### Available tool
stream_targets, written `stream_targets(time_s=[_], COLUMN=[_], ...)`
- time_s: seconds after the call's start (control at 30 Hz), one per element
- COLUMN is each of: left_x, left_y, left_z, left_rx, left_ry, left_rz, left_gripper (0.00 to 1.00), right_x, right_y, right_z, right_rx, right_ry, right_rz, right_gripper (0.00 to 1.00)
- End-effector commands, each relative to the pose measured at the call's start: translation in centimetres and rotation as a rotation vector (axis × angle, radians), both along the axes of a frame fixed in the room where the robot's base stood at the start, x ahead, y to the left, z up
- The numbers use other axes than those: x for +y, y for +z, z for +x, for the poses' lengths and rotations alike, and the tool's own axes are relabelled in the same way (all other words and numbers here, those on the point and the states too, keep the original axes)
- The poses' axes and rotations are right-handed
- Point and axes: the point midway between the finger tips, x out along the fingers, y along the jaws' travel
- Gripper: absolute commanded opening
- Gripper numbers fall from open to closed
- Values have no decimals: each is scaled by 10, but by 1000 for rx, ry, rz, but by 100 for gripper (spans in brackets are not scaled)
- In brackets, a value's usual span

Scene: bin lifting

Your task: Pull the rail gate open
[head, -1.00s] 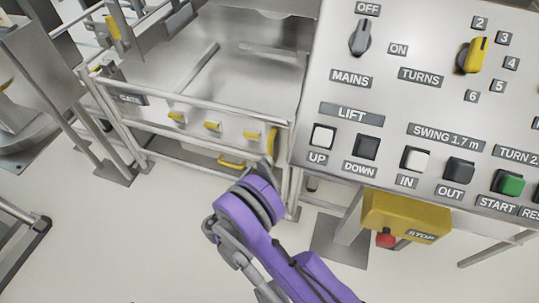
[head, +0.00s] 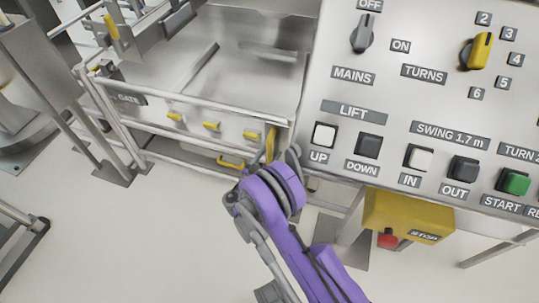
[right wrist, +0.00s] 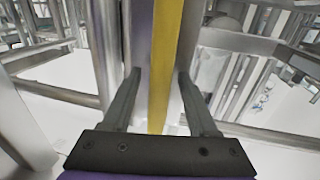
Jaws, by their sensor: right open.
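The rail gate (head: 200,108) is a metal rail frame with a "GATE" label at its left end, and it stands across the front of a steel bay. A yellow upright handle (head: 271,143) is at its right end. My right gripper (head: 284,160) is at this handle, partly hidden behind my purple wrist. In the right wrist view, the yellow bar (right wrist: 163,60) stands upright between the two open fingers (right wrist: 158,76), with gaps showing on both sides. My left gripper is not in view.
A control panel (head: 400,105) with knobs and buttons is close on the right of the gate. Below it is a yellow stop box (head: 405,215) with a red button (head: 387,240). Metal posts stand on the left. The floor (head: 140,235) in front of the gate is clear.

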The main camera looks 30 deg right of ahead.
Motion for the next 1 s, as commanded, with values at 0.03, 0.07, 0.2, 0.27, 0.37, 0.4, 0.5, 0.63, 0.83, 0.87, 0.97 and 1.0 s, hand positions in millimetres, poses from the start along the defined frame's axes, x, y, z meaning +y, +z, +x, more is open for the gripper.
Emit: stream_targets(time_s=[0.03, 0.07, 0.2, 0.27, 0.37, 0.4, 0.5, 0.63, 0.83, 0.87, 0.97, 1.0], left_x=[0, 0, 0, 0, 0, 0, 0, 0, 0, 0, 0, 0], left_y=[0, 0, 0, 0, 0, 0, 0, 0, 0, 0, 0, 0], left_z=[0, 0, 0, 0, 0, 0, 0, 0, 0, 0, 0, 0], left_rx=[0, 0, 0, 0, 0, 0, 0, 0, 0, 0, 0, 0], left_ry=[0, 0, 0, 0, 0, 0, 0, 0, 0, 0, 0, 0], left_rz=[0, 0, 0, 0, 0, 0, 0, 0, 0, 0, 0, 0], left_gripper=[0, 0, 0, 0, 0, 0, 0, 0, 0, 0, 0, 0], right_x=[0, 0, 0, 0, 0, 0, 0, 0, 0, 0, 0, 0], right_y=[0, 0, 0, 0, 0, 0, 0, 0, 0, 0, 0, 0], right_z=[0, 0, 0, 0, 0, 0, 0, 0, 0, 0, 0, 0], right_rx=[0, 0, 0, 0, 0, 0, 0, 0, 0, 0, 0, 0], right_ry=[0, 0, 0, 0, 0, 0, 0, -1, 0, 0, -1, -1], right_rz=[0, 0, 0, 0, 0, 0, 0, 0, 0, 0, 0, 0], right_gripper=[59, 59, 49, 38, 20, 13, 0, 0, 0, 0, 0, 0])
